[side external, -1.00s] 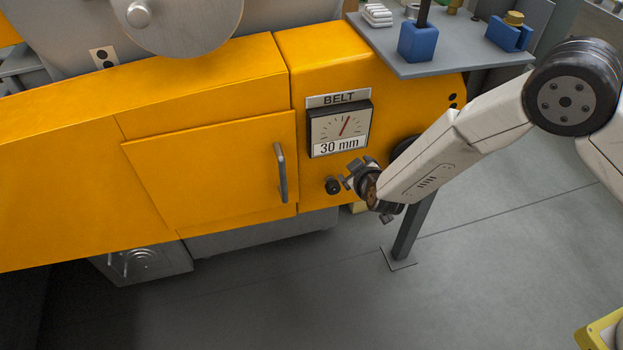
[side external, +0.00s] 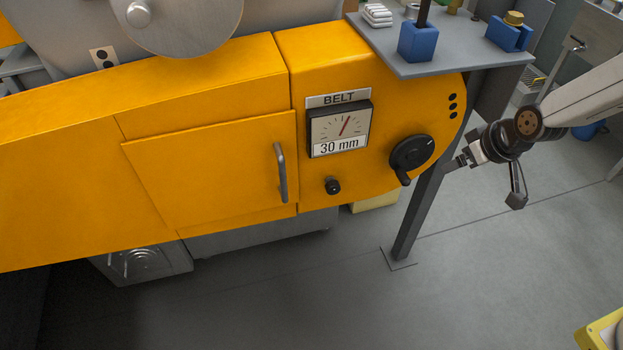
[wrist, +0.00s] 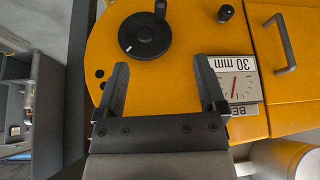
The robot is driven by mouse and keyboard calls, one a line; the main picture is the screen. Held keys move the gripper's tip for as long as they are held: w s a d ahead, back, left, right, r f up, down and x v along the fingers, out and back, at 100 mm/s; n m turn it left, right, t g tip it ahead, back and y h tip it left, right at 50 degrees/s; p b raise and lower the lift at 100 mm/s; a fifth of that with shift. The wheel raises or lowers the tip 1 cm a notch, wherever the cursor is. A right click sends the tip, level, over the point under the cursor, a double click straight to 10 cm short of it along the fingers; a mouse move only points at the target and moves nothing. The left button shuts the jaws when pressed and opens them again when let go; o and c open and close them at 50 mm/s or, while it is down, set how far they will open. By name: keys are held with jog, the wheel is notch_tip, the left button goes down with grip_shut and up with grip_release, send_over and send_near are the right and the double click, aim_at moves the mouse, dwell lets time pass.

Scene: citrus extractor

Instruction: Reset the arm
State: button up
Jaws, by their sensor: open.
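My gripper (side external: 457,163) is at the right in the side external view, clear of the yellow machine (side external: 220,175) and to the right of its black hand dial (side external: 411,154). In the wrist view my gripper (wrist: 162,85) shows two dark fingers spread wide with nothing between them. Beyond the fingers the wrist view shows the machine's yellow face, the dial (wrist: 144,36) and the belt gauge (wrist: 238,82), all apart from the fingers. The gauge (side external: 339,128) reads 30 mm under a BELT label.
A small black knob (side external: 332,186) sits below the gauge, near a closed door with a grey handle (side external: 281,172). A grey shelf (side external: 440,60) with blue holders (side external: 418,42) stands above the dial, on a grey leg (side external: 412,225). The floor in front is open.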

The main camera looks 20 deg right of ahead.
jog(key=s+d+r+m+g, duration=0.1)
jog(key=s+d, duration=0.2)
jog(key=s, duration=0.3)
jog(key=s+d+r+g+h, duration=0.1)
jog(key=s+d+g, duration=0.1)
jog(key=s, duration=0.3)
jog(key=shift+s+d+m, duration=0.4)
jog(key=shift+d, duration=0.4)
